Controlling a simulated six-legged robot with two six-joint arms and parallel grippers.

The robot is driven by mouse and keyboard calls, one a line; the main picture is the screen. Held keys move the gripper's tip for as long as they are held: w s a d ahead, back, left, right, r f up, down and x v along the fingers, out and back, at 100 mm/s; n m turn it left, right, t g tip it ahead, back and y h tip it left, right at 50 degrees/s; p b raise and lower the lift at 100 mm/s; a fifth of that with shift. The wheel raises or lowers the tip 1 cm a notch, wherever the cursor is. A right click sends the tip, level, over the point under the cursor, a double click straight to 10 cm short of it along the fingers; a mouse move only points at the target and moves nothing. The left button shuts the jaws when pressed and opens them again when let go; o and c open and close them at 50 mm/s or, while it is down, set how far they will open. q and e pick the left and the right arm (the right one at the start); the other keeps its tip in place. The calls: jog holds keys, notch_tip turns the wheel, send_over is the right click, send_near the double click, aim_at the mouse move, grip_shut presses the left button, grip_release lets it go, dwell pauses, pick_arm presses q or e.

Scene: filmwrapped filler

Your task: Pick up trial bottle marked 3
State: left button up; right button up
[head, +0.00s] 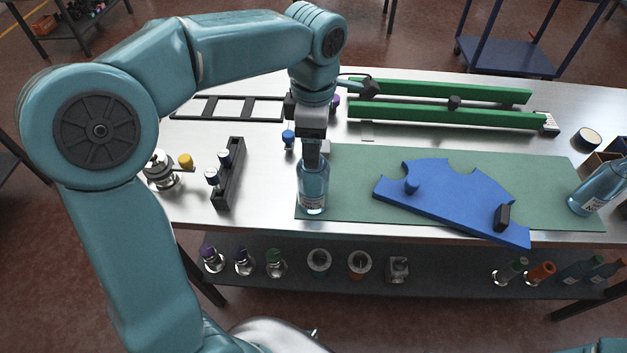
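A clear bluish bottle (313,188) with a pale label stands upright at the left end of the green mat (345,165). The mark on its label is too small to read. My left gripper (312,152) points down right at the top of this bottle and hides its neck. The fingers are seen edge-on, so I cannot tell whether they grip it. A similar labelled bottle (597,188) is at the mat's right end; its mark is also unclear. My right gripper is not in view.
A blue notched plate (445,198) lies on the mat and overhangs the front edge. A black rack with small vials (229,175) and a glass jar (160,170) stand left. Green rails (440,88) lie behind. Several bottles and jars sit on the lower shelf (450,272).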

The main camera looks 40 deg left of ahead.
pick_arm(q)
jog(key=shift+s, duration=0.15)
grip_shut()
jog(key=shift+r, duration=0.1)
dwell(1.2)
